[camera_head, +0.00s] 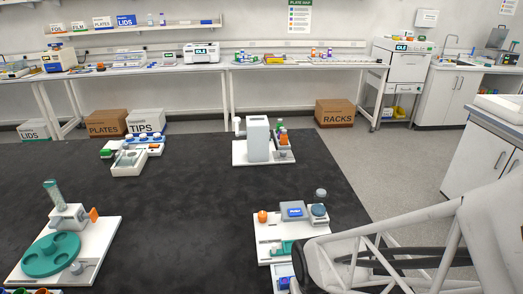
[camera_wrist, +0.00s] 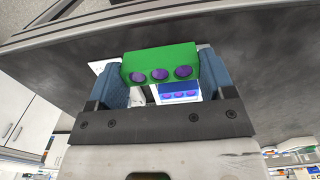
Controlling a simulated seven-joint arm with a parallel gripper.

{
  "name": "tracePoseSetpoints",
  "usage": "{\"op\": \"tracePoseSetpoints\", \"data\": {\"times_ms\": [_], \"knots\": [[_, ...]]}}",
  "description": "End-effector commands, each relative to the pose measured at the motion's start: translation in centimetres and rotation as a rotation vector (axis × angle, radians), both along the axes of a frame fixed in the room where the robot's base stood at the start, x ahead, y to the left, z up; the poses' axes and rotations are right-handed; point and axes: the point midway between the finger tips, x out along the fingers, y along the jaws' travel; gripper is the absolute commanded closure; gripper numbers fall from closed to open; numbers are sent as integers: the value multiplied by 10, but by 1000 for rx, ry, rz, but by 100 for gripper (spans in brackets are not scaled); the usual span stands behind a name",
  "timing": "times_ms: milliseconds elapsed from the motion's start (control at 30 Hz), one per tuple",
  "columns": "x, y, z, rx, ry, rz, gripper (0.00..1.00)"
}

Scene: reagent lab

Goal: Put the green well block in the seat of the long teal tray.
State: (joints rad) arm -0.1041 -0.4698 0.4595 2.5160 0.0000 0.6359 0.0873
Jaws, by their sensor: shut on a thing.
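The green well block (camera_wrist: 160,54), with three purple wells along its near face, is between the two blue fingers of my gripper (camera_wrist: 160,74) in the wrist view. The gripper is shut on it. In the head view, my arm fills the lower right, and I cannot make out the gripper or the green block. A small teal piece (camera_head: 282,248) lies on the white board at the right, close to my arm. I cannot tell whether it is the long teal tray; its seat does not show clearly.
A blue block with purple wells (camera_wrist: 178,94) shows beyond the green block. The white board (camera_head: 265,232) also carries an orange piece (camera_head: 262,216) and a blue-grey box (camera_head: 294,210). A round teal tray (camera_head: 40,265) stands at left. The dark tabletop's middle (camera_head: 190,225) is clear.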

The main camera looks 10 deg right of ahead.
Motion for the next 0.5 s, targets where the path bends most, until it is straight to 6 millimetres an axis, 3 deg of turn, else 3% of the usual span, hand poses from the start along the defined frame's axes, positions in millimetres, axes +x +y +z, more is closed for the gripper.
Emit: {"op": "tracePoseSetpoints", "data": {"times_ms": [500], "knots": [[11, 0, 2, 0, 0, -1, 47]]}}
